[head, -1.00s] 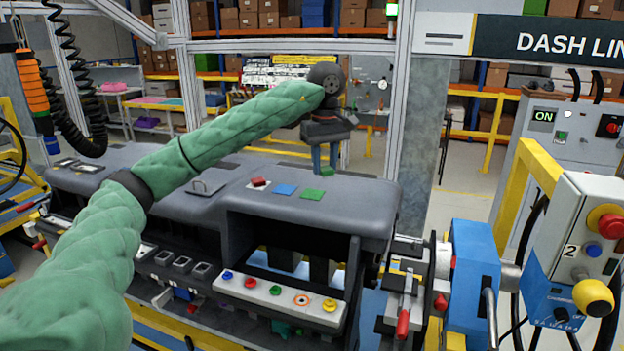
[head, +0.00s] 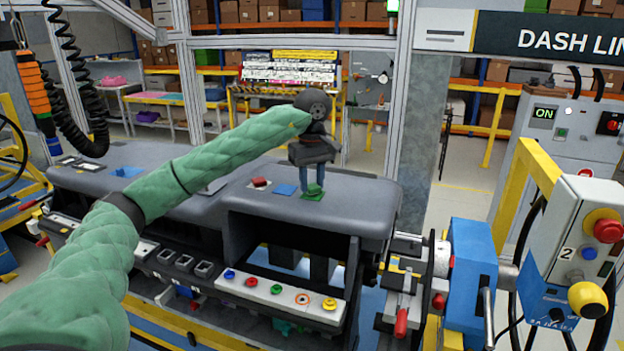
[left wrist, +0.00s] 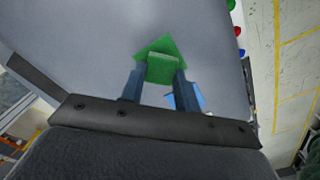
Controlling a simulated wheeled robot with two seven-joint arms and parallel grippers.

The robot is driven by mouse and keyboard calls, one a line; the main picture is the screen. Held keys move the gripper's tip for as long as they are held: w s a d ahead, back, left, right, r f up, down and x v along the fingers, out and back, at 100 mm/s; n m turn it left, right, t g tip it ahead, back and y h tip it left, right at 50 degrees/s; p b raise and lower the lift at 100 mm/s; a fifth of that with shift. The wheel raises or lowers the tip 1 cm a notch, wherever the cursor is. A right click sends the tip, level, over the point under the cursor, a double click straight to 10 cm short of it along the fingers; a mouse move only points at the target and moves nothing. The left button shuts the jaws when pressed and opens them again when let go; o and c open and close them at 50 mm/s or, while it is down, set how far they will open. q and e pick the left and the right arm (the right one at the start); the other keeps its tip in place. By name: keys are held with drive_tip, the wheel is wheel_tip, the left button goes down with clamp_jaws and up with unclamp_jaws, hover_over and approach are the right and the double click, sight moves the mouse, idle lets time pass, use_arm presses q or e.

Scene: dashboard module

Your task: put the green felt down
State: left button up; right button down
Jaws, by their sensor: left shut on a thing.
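The green felt (head: 312,196) is a small green square with a raised block on it, at the right end of the grey dashboard's top (head: 355,190). My left gripper (head: 312,178) points straight down over it, shut on the raised block. In the left wrist view the green felt (left wrist: 160,46) shows with its block between the fingertips (left wrist: 160,70). The felt looks to be at the dashboard's surface; I cannot tell a gap under it. My right gripper is not in view.
A blue square (head: 285,190) and a red piece (head: 259,183) lie left of the felt. A row of coloured knobs (head: 276,290) runs along the front below. A blue clamp fixture (head: 472,270) and a control box (head: 590,240) stand to the right.

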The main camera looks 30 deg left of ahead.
use_arm(q)
drive_tip(key=shift+d+f, duration=0.1)
drive_tip(key=shift+f, duration=0.15)
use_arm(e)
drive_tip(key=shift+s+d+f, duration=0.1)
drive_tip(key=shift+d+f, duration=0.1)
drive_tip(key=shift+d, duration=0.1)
use_arm(q)
drive_tip(key=shift+f, duration=0.15)
drive_tip(key=o, duration=0.9)
drive_tip(key=shift+o, duration=0.2)
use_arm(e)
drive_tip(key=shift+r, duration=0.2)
use_arm(q)
drive_tip(key=shift+r, duration=0.2)
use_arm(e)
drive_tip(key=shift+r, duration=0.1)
